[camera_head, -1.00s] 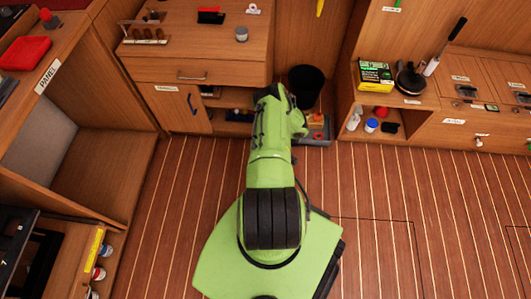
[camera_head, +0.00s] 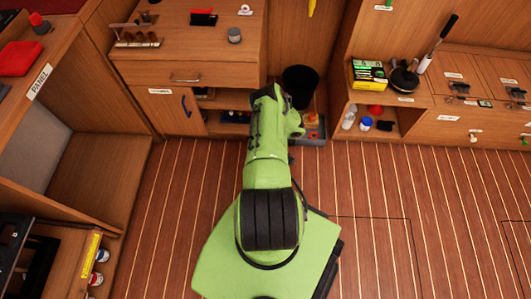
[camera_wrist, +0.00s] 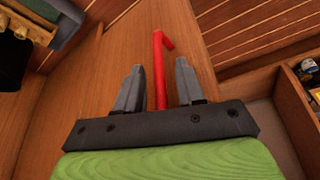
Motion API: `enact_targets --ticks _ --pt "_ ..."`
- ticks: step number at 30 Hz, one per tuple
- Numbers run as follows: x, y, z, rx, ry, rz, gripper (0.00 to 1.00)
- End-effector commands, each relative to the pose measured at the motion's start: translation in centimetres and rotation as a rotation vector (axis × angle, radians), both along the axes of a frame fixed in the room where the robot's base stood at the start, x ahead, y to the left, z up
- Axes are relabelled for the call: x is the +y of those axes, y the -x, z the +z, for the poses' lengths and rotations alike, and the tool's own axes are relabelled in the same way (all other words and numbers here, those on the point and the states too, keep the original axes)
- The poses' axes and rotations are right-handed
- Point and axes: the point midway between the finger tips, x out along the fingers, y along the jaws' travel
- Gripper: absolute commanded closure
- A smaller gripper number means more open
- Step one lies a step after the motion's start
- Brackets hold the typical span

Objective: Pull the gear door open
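In the wrist view, a red bar handle (camera_wrist: 161,72) with a bent end stands on a wooden panel (camera_wrist: 120,48). My gripper (camera_wrist: 157,66) has its two grey fingers spread, one on each side of the red bar, with gaps between. No red handle shows there, and my green arm hides my gripper. I cannot tell which panel is the gear door.
A black bin (camera_head: 299,85) stands just beyond my arm, near a grey tray (camera_head: 312,132) on the floor. An open shelf with bottles (camera_head: 366,124) is to the right. An open compartment (camera_wrist: 262,125) lies right of my gripper. Striped floor around my base is clear.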

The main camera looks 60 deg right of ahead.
Motion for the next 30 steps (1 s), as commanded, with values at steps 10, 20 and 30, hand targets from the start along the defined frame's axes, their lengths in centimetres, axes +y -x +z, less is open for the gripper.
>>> enact_targets --ticks 10,20,30 --pt "-0.2 2.9 7.7 0.0 0.002 -0.006 0.62" --pt "-0.2 5.7 14.1 0.0 0.002 -0.002 0.62" --pt "-0.1 6.0 14.5 0.0 0.001 0.0 0.62"
